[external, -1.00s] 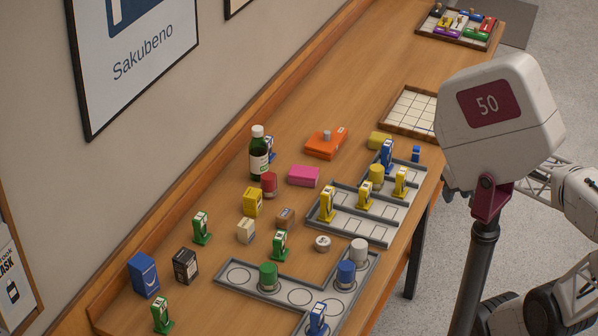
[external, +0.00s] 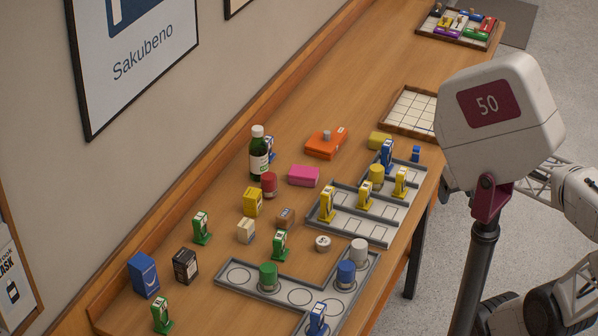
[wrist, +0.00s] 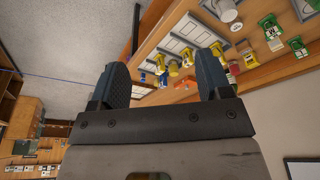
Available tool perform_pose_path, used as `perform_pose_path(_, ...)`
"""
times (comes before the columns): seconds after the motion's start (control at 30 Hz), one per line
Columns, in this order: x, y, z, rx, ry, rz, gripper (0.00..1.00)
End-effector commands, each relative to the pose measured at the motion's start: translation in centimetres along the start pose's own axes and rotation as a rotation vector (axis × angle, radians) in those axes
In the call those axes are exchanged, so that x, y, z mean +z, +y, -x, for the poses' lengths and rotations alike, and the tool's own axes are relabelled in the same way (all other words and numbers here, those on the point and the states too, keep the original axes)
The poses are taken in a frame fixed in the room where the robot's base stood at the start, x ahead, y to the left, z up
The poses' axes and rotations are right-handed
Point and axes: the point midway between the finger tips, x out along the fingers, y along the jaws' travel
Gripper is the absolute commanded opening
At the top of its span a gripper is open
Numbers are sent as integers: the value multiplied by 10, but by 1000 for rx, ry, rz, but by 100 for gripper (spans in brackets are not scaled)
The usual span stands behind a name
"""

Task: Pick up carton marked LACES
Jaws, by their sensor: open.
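Several small cartons stand on the wooden table, but I cannot read LACES on any of them. They include a blue carton (external: 143,275), a black carton with a pale label (external: 185,266), a yellow carton (external: 252,202), a cream carton (external: 246,232) and a brown carton (external: 286,217). A pink box (external: 304,176) lies farther back. My gripper (wrist: 162,62) is open and empty in the wrist view, apart from the table items. In the external view it is hidden.
A white housing marked 50 (external: 505,110) on a dark post stands at the table's right side. A green bottle (external: 259,155), an orange box (external: 326,144) and grey trays (external: 232,288) crowd the table. Bare wood lies toward the back.

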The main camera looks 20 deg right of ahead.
Motion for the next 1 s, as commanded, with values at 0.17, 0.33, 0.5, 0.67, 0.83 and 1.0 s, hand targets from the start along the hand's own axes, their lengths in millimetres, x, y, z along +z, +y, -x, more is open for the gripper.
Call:
perform_pose_path(0.17, 0, 0, 0, 0, 0, 0, 92)
perform_pose_path(0.33, 0, 0, 0, 0, 0, 0, 92)
perform_pose_path(0.5, -4, -2, -1, -3, 6, 6, 92)
perform_pose_path(0.67, -21, -12, -6, -15, 30, 32, 92)
perform_pose_path(0.83, -56, -35, -19, -42, 85, 82, 92)
perform_pose_path(1.0, -99, -71, -36, -78, 159, 146, 92)
